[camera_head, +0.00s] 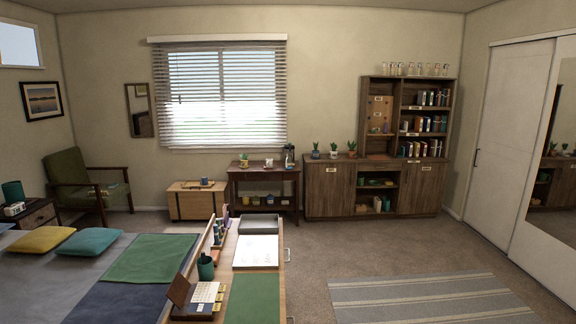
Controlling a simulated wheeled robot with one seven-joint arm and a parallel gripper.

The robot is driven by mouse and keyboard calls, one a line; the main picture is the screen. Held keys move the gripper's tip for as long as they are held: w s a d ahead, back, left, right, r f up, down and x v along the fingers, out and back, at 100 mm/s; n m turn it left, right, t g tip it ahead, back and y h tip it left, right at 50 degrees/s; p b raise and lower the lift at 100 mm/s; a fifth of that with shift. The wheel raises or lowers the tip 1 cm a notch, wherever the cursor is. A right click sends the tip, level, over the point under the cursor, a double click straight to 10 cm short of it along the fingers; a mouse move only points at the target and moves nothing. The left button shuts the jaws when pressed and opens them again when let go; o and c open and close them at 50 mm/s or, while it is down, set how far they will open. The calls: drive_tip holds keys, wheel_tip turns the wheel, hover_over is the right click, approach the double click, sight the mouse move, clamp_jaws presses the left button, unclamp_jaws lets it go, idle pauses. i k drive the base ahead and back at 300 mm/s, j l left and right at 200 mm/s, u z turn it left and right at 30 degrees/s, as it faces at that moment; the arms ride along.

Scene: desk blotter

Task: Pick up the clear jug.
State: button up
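I cannot pick out a clear jug with certainty. Several small clear glass vessels (411,69) stand in a row on top of the tall bookcase at the back right; they are too small to tell whether one is a jug. A dark, upright vessel (289,157) stands at the right end of the console table under the window; its kind is unclear. My gripper is not in view.
A long desk (284,270) with a green blotter (253,298), papers (257,250) and a green cup (205,267) is in the near middle. A bed (40,275) lies left. Open carpet with a striped rug (430,302) lies right.

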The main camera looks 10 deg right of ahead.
sight(288, 163)
drive_tip(key=i+l+z, duration=0.15)
drive_tip(key=i+l, duration=0.15)
drive_tip(key=l, duration=0.3)
drive_tip(key=i+l+z, duration=0.2)
drive_tip(key=l, duration=0.35)
drive_tip(key=i+l+z, duration=0.15)
drive_tip(key=i+l, duration=0.4)
drive_tip(key=i, duration=0.65)
drive_tip(key=i+u, duration=0.1)
drive_tip(key=i, duration=0.65)
drive_tip(key=i+l+u, duration=0.1)
drive_tip(key=i, duration=1.35)
drive_tip(key=i+l+u, duration=0.15)
drive_tip(key=i, duration=1.25)
drive_tip(key=i+l+u, duration=0.15)
drive_tip(key=i, duration=0.55)
drive_tip(key=i+j+u, duration=0.25)
drive_tip(key=i+u, duration=0.15)
drive_tip(key=i, duration=0.4)
drive_tip(key=i+u, duration=0.45)
drive_tip(key=i, duration=0.4)
drive_tip(key=i+j, duration=0.4)
drive_tip(key=i, duration=0.2)
